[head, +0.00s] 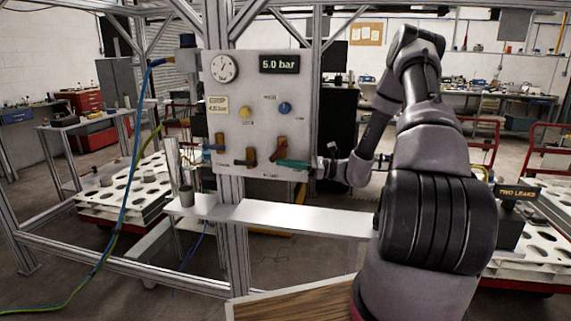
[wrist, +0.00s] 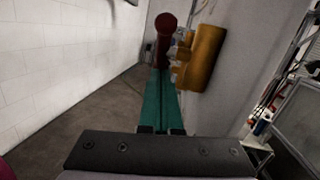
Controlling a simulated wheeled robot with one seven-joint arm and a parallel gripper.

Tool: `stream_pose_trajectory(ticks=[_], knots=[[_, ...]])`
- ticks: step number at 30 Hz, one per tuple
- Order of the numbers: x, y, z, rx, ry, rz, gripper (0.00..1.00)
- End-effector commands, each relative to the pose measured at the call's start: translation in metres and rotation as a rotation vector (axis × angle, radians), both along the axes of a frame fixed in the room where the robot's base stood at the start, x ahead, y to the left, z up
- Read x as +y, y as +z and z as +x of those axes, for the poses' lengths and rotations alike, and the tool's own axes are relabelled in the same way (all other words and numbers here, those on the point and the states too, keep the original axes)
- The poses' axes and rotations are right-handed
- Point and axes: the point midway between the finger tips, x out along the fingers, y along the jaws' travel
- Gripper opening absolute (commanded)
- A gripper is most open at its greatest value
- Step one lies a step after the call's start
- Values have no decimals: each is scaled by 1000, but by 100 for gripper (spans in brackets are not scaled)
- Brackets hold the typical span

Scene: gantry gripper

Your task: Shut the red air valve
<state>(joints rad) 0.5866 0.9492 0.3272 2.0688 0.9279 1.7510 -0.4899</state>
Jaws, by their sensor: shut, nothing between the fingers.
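The red air valve handle (head: 278,153) is on the lower right of the upright grey panel (head: 225,120), on a brass body (head: 283,142). In the head view the handle slants. My gripper (head: 280,162) comes in from the right along the panel face, its green fingers shut together and empty, tips at or just below the handle. In the wrist view the fingers (wrist: 161,75) point straight ahead at the red handle (wrist: 165,42), which stands up beyond the tips. The brass valve body (wrist: 203,57) is right of it. I cannot tell whether tips and handle touch.
Blue (head: 214,148) and black (head: 243,163) valve handles are left of the red one. The panel also carries a gauge (head: 222,68), a "5.0 bar" display (head: 279,64) and yellow (head: 245,112) and blue (head: 285,108) knobs. A metal shelf (head: 290,217) runs below.

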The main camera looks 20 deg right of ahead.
Motion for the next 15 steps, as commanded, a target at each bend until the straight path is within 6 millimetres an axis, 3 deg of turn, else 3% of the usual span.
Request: stream_pose_trajectory(ticks=[7,15], knots=[[-11,-2,-3,1,-3,0,0],[-61,-9,-18,0,-5,0,0]])
